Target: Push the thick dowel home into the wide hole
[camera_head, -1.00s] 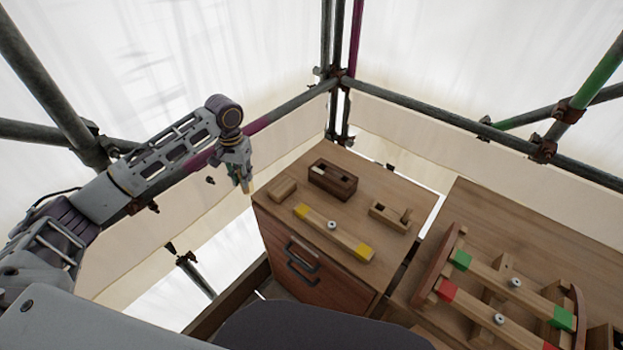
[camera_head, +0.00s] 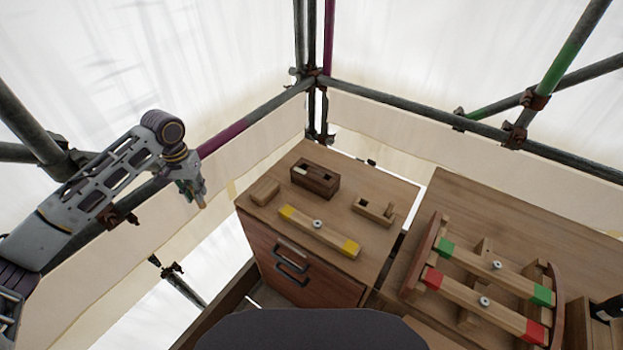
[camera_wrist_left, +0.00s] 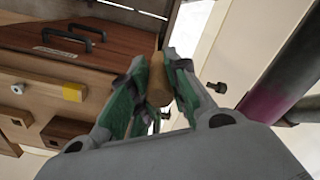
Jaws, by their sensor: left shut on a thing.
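My left gripper (camera_head: 197,196) hangs in the air to the left of the cabinet, clear of its top. In the left wrist view its green-padded fingers (camera_wrist_left: 160,85) are shut on a thick round wooden dowel (camera_wrist_left: 158,93); the dowel's tip also shows below the fingers in the head view (camera_head: 201,203). A dark wooden block (camera_head: 315,179) with openings in its top stands at the back of the cabinet top; a pale piece shows in one opening and another looks empty. I cannot tell from here which hole is the wide one. My right gripper is not in view.
On the cabinet top (camera_head: 310,160) lie a small wood block (camera_head: 264,191), a yellow-ended bar (camera_head: 318,232) and a notched block (camera_head: 373,210). A rack (camera_head: 431,255) with green- and red-ended bars stands on the right bench. Scaffold tubes (camera_head: 250,117) run behind.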

